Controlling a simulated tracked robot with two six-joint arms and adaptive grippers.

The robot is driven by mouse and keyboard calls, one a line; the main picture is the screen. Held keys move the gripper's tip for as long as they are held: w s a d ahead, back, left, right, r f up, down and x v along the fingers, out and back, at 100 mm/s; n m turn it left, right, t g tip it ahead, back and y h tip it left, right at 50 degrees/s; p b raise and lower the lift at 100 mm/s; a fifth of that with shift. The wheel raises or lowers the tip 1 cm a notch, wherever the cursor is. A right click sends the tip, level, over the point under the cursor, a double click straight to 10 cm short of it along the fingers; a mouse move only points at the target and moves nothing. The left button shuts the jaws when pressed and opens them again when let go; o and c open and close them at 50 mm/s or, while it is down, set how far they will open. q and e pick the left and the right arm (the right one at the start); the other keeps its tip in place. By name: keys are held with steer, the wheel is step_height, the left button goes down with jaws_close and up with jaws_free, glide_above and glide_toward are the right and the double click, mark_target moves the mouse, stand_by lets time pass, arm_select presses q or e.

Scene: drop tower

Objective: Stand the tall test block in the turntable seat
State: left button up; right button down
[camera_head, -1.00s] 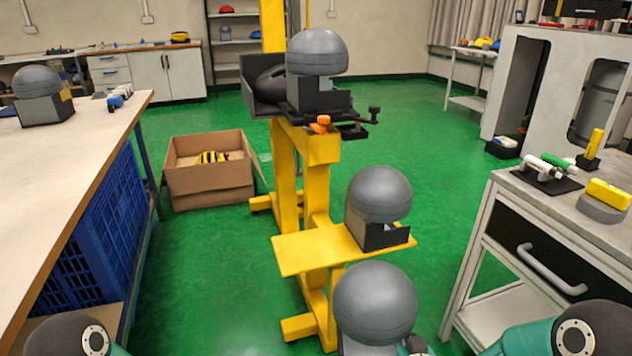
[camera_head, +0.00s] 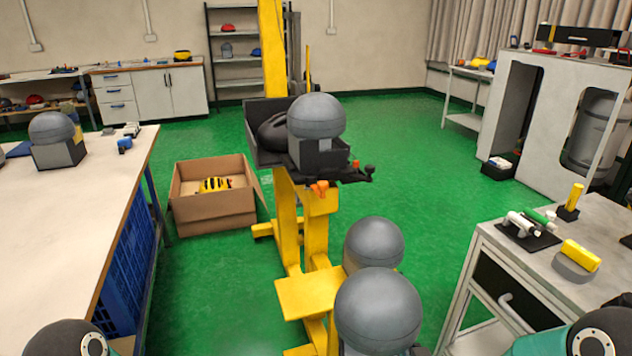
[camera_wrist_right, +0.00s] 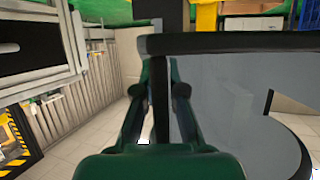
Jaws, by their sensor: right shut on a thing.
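A grey dome-topped test block (camera_head: 378,308) is at the bottom middle of the head view, its lower part cut off. In the right wrist view my right gripper (camera_wrist_right: 164,85) is shut on a dark edge beside a large grey body (camera_wrist_right: 235,85), which looks like this block. A second dome-topped block (camera_head: 373,243) is just behind it, at the yellow platform (camera_head: 305,295). A third (camera_head: 316,120) sits on the dark carriage of the yellow tower. I cannot tell which part is the turntable seat. My left gripper is out of view.
The left table (camera_head: 85,215) carries another dome-topped block (camera_head: 56,140). A cardboard box (camera_head: 213,212) stands on the green floor. The right cart (camera_head: 605,220) holds yellow pieces (camera_head: 580,255) and small tools. Floor between the tower and the cart is clear.

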step_height(320, 180, up, 20)
steer(key=p, duration=1.7)
glide_above(420, 311)
